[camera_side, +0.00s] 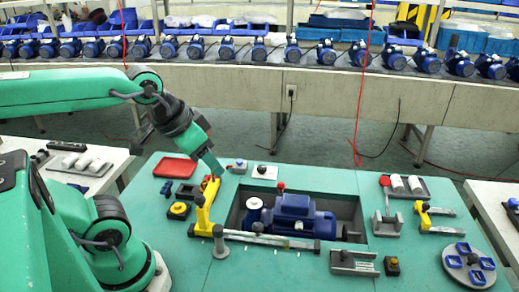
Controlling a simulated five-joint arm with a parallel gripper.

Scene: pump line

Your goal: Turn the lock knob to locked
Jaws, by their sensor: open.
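My gripper (214,163) points down over the left part of the green table, its tip close to the top of a yellow lever-like part (204,208). At this size I cannot tell whether they touch. The gripper is open, with nothing visible held. I cannot tell for sure which part is the lock knob.
A blue pump (300,212) sits in a recess, with a grey bar (268,239) along its front. A red tray (175,167) and a yellow button box (179,209) lie left.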

